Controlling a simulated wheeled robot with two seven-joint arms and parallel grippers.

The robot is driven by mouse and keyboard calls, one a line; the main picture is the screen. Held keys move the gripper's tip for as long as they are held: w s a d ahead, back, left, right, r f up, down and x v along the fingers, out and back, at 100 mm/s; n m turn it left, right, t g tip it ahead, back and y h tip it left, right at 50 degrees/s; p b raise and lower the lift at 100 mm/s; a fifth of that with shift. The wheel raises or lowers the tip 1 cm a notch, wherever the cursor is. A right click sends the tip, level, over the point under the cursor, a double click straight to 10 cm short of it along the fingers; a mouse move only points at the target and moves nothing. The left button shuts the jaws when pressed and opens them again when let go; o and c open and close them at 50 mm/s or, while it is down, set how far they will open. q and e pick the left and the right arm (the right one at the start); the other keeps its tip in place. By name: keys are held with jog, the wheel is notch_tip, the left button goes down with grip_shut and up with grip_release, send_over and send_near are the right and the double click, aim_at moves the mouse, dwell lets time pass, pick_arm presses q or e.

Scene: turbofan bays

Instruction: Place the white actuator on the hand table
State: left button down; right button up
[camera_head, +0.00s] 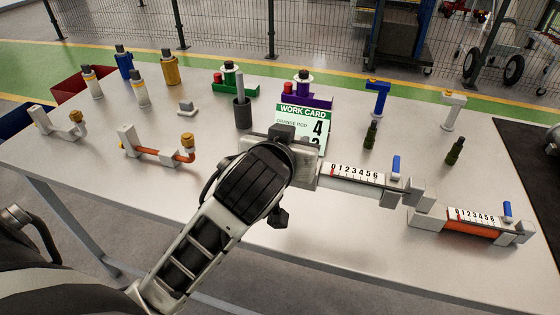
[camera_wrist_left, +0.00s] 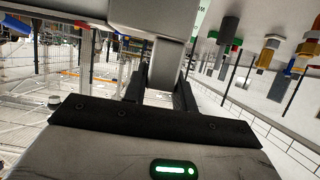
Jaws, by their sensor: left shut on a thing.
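My left gripper (camera_head: 302,165) reaches over the table and is shut on the white actuator (camera_head: 352,174). The actuator is a pale bar with a 0 to 6 scale, a blue lever and grey end blocks, pointing right. Whether it touches the tabletop is hard to tell. In the left wrist view a pale grey block of it (camera_wrist_left: 165,62) sits between my dark fingers. A similar actuator with an orange rod (camera_head: 470,228) lies on the table to its right. The grey table (camera_head: 330,240) fills the middle of the head view. My right gripper is not in view.
A green work card reading orange rod, 4 (camera_head: 303,122) stands behind the gripper. Several fittings, cylinders and two dark bottles stand along the back. Orange (camera_head: 160,152) and white (camera_head: 60,122) pipe pieces lie left. A dark mat (camera_head: 530,160) is at right. The front tabletop is clear.

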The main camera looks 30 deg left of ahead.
pick_arm(q)
jog(key=shift+w+a+f, duration=0.8)
jog(key=shift+a+f, duration=0.6)
jog(key=shift+f, duration=0.4)
jog(key=shift+w+a+f, duration=0.75)
jog(key=shift+a+f, duration=0.6)
jog(key=shift+f, duration=0.45)
jog(key=shift+w+a+f, duration=0.8)
jog(key=shift+a+f, duration=0.6)
jog(key=shift+f, duration=0.4)
jog(key=shift+f, duration=0.15)
jog(key=c, duration=1.1)
grip_release()
